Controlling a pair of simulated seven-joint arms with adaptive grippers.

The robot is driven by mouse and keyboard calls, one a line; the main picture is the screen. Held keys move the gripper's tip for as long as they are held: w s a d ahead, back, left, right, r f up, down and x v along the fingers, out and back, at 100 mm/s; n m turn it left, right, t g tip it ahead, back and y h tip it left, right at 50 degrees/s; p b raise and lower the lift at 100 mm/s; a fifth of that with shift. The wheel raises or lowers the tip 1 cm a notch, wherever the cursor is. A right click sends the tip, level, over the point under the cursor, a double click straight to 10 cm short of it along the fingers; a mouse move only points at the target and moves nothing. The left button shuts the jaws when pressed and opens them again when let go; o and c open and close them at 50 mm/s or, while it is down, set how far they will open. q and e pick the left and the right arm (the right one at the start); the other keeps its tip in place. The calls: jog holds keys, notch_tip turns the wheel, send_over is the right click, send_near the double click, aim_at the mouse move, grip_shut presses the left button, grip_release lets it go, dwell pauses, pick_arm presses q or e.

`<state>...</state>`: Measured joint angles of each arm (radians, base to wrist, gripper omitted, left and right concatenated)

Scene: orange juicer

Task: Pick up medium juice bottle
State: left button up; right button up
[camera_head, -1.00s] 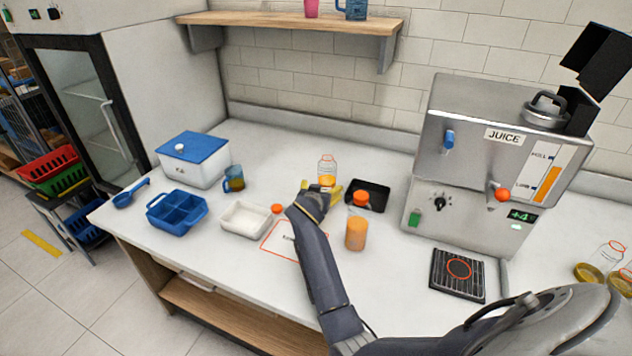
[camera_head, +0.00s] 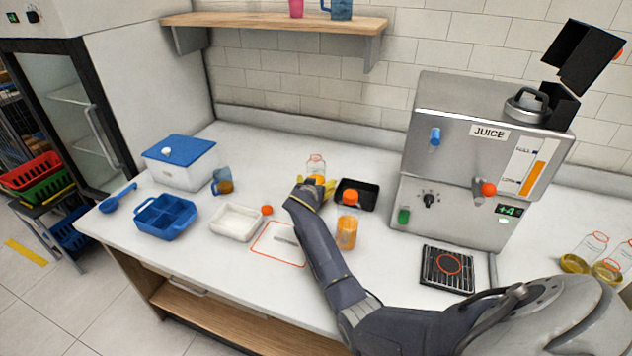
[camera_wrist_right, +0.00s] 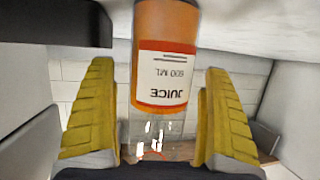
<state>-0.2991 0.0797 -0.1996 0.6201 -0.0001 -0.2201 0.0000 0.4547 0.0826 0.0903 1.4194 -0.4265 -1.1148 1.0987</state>
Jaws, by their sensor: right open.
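A clear bottle with orange juice (camera_head: 316,166) stands upright on the counter, partly hidden behind my right gripper (camera_head: 315,190). In the right wrist view the bottle (camera_wrist_right: 166,75) appears upside down, with a label reading "JUICE 600 ML". It lies between the two yellow fingers of my right gripper (camera_wrist_right: 156,105). The fingers are open, with a visible gap on both sides of the bottle. My left gripper is out of view.
A black tray (camera_head: 366,195) is just right of the bottle. A white tray (camera_head: 236,223), a blue divided box (camera_head: 166,216) and a blue-amber mug (camera_head: 222,181) stand left. The juice machine (camera_head: 452,209) stands right. More bottles (camera_head: 591,253) are at far right.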

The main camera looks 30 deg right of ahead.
jog(key=shift+c, duration=0.4)
jog(key=shift+r, duration=0.1)
jog(key=c, duration=1.6)
jog(key=shift+o, duration=0.2)
